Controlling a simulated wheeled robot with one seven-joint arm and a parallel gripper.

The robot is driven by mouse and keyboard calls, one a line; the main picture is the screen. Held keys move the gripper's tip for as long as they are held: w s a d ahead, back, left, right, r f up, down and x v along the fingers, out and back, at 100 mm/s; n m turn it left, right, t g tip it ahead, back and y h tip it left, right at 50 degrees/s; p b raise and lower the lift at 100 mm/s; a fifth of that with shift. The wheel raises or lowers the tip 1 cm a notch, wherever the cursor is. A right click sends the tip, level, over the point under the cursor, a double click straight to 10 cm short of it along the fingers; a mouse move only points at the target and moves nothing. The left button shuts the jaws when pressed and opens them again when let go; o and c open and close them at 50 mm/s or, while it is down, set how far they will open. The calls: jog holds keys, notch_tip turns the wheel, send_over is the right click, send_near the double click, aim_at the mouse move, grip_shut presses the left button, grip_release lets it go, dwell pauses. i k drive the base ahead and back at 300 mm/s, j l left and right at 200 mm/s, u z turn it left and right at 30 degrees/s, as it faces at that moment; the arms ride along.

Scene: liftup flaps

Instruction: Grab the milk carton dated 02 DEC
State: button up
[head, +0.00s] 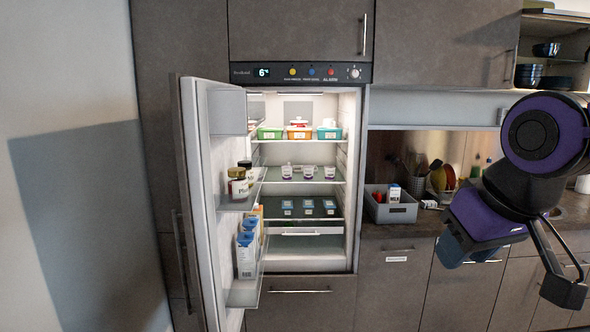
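Milk cartons, white and blue (246,255), stand upright in the lower bin of the open fridge door. They partly overlap, and their date print is too small to read, so I cannot tell which one says 02 DEC. My gripper (562,288) is at the right edge of the view, in front of the counter and well away from the fridge. A black finger with thin links shows pointing down. The other finger is not clear, so I cannot tell whether it is open or shut. I see nothing held in it.
The fridge door (198,200) is swung open to the left. Jars (238,183) stand in its upper bin. Shelves inside hold colored tubs (298,132), small cups (308,172) and blue-lidded containers (308,207). A grey bin (391,206) sits on the counter. Space before the fridge looks clear.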

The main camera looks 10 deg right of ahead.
aim_at(393, 190)
jog(key=i+l+z, duration=0.15)
jog(key=i+l, duration=0.5)
jog(key=i+l+z, duration=0.15)
jog(key=i+l, duration=0.5)
jog(key=i+l+z, duration=0.1)
jog(key=i+l, duration=0.4)
jog(key=i, duration=0.6)
